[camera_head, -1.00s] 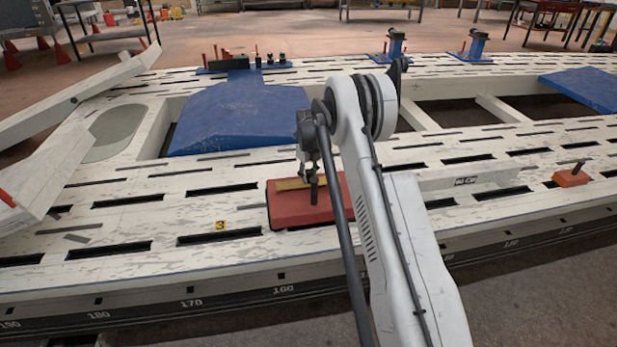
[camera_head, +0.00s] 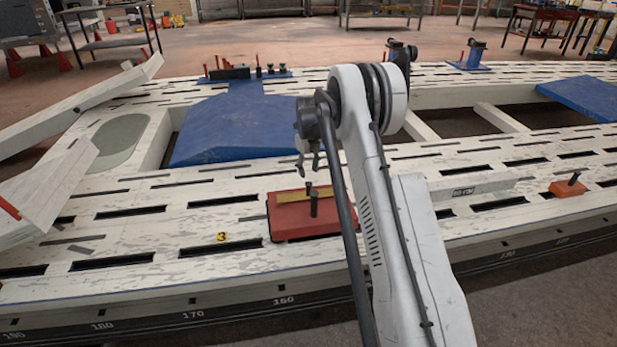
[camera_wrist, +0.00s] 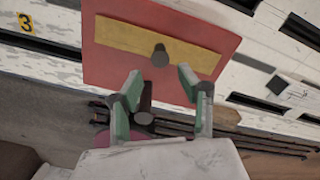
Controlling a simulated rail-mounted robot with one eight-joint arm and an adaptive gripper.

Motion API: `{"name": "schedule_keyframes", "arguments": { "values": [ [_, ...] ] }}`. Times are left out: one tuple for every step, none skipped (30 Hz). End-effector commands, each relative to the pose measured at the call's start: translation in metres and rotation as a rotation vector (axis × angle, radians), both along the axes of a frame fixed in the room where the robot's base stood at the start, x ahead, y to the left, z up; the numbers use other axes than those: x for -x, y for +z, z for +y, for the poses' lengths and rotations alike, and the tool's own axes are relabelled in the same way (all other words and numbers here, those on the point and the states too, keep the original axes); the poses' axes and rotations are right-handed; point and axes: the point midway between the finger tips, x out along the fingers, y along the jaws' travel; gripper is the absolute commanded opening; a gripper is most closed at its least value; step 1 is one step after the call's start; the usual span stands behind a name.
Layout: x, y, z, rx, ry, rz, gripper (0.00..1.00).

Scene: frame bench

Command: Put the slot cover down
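The slot cover (camera_head: 288,217) is a red plate with a yellow strip (camera_head: 289,197) and a dark upright peg handle (camera_head: 313,206). It lies on the white slotted bench, right of the yellow number 3 tag. My gripper (camera_head: 308,165) is above the cover, apart from the handle. In the wrist view my gripper (camera_wrist: 159,80) has its green-grey fingers spread with nothing between the tips. The cover (camera_wrist: 107,70) and its handle (camera_wrist: 160,55) show just beyond them.
The white bench (camera_head: 120,235) has many dark slots; one shows along the cover's front edge. A small orange block with a peg (camera_head: 568,188) sits to the right. A blue panel (camera_head: 235,128) lies behind. The yellow 3 tag (camera_head: 221,236) is left of the cover.

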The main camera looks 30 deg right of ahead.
Motion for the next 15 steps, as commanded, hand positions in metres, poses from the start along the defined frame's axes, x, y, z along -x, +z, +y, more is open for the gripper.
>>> {"name": "schedule_keyframes", "arguments": {
  "values": [
    [0.0, 0.01, 0.0, 0.0, 0.0, 0.0, 0.37],
    [0.0, 0.013, 0.0, 0.0, 0.0, 0.0, 0.37],
    [0.0, 0.018, 0.0, 0.0, 0.0, 0.0, 0.37],
    [0.0, 0.02, 0.0, 0.0, 0.0, 0.0, 0.37],
    [0.0, 0.022, 0.0, 0.0, 0.0, 0.0, 0.37],
    [0.0, 0.025, 0.0, 0.0, 0.0, 0.0, 0.37],
    [0.0, 0.026, 0.0, 0.0, 0.001, 0.0, 0.37],
    [0.0, 0.028, 0.0, 0.0, 0.003, -0.001, 0.37],
    [0.001, 0.031, 0.001, 0.001, 0.011, -0.002, 0.37],
    [0.001, 0.035, 0.003, 0.001, 0.021, -0.004, 0.37],
    [0.002, 0.039, 0.004, 0.003, 0.036, -0.008, 0.37],
    [0.004, 0.047, 0.008, 0.005, 0.065, -0.013, 0.37],
    [0.006, 0.053, 0.011, 0.006, 0.093, -0.018, 0.37],
    [0.009, 0.062, 0.014, 0.009, 0.125, -0.024, 0.37],
    [0.012, 0.074, 0.02, 0.013, 0.174, -0.035, 0.37]
  ]
}}
